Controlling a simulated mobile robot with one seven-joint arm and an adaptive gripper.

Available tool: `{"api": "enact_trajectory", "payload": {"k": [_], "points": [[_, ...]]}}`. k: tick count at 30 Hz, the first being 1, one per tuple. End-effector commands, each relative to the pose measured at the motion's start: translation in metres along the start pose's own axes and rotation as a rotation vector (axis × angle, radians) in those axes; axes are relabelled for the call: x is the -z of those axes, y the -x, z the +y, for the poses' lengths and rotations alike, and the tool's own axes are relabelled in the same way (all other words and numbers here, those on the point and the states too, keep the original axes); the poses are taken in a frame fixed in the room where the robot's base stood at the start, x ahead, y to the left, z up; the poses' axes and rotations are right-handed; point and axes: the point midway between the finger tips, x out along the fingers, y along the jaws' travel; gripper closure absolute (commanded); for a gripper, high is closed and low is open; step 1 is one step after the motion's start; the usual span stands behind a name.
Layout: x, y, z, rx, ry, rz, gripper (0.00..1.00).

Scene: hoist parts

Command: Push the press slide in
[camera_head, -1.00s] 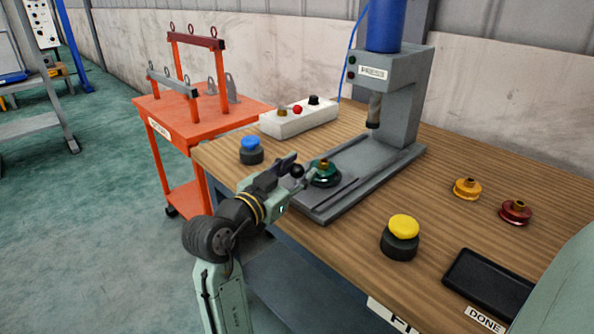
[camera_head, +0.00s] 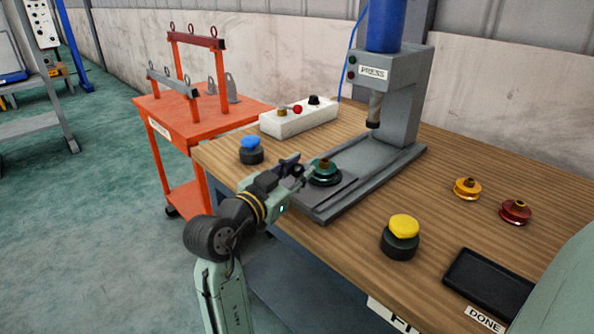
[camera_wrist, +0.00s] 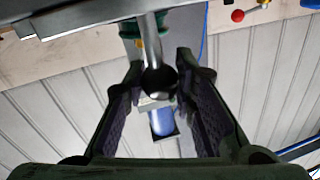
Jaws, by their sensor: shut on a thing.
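The press (camera_head: 400,95) stands at the back of the bench, with its dark ram (camera_head: 373,110) above a long grey bed. The press slide (camera_head: 342,188) is at the front end of the bed, out from under the ram. It carries a green pulley (camera_head: 323,170) with a brass-coloured centre. The slide's handle ends in a dark ball knob (camera_wrist: 158,82), seen between my fingers in the wrist view. My gripper (camera_head: 296,172) is shut on this knob, left of the green pulley. My fingers hide most of the knob in the head view.
A blue-topped button (camera_head: 251,150) is close behind my gripper; a yellow-topped one (camera_head: 401,236) is at the front. A white control box (camera_head: 299,119) stands behind. Yellow (camera_head: 467,188) and red (camera_head: 515,211) pulleys and a black tray (camera_head: 489,281) lie right. The bed under the ram looks clear.

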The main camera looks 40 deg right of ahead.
Motion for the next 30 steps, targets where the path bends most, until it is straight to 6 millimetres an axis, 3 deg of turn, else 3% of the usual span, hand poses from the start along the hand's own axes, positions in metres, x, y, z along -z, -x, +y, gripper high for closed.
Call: {"api": "enact_trajectory", "payload": {"k": [9, 17, 18, 26, 30], "points": [[0.002, -0.045, 0.008, 0.0, 0.001, 0.001, 1.0], [0.002, -0.045, 0.008, 0.002, 0.0, 0.001, 1.0], [0.002, -0.045, 0.008, 0.002, 0.0, 0.001, 0.73], [0.002, -0.045, 0.009, 0.001, 0.0, 0.0, 0.55], [0.002, -0.045, 0.009, 0.001, 0.0, 0.0, 0.54]]}}
